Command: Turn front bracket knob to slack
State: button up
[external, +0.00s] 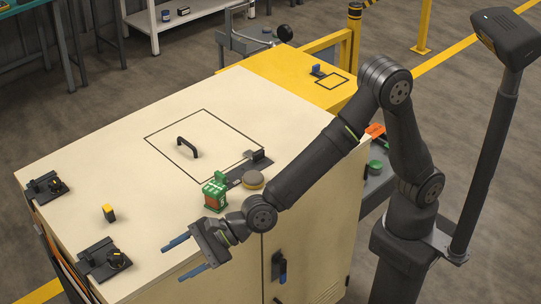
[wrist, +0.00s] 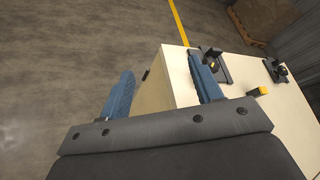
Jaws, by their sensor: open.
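Two dark brackets with round black knobs sit along the cabinet top's left end in the external view. The nearer one, which I take as the front bracket (external: 92,262), has a knob (external: 119,260) with a small yellow mark. In the wrist view this bracket (wrist: 222,75) and its knob (wrist: 212,56) show just beyond the right finger. The other bracket (external: 42,190) is farther back. My gripper (external: 182,256) is open and empty, its blue fingers pointing left, to the right of the front knob and apart from it. It also shows in the wrist view (wrist: 162,64).
A yellow-and-black block (external: 109,212) stands between the brackets. The top between gripper and front bracket looks clear.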

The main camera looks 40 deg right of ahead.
jog(key=w+d+m+t+h, duration=0.35)
jog(key=w+m, duration=0.25)
jog(key=m, duration=0.5)
jog(key=m+t, duration=0.1)
send_near(114, 254)
jog(key=shift+y, duration=0.25)
jog(key=x, duration=0.8)
jog(key=shift+f, duration=0.3)
jog(key=shift+d, duration=0.1)
jog(key=c, duration=1)
jog(key=shift+w+r+n+g+y, duration=0.15)
jog(key=shift+n+g+y, duration=0.1)
jog(key=shift+n+y, duration=0.15)
jog(key=shift+n+g+y, duration=0.3)
jog(key=shift+n+g, duration=0.1)
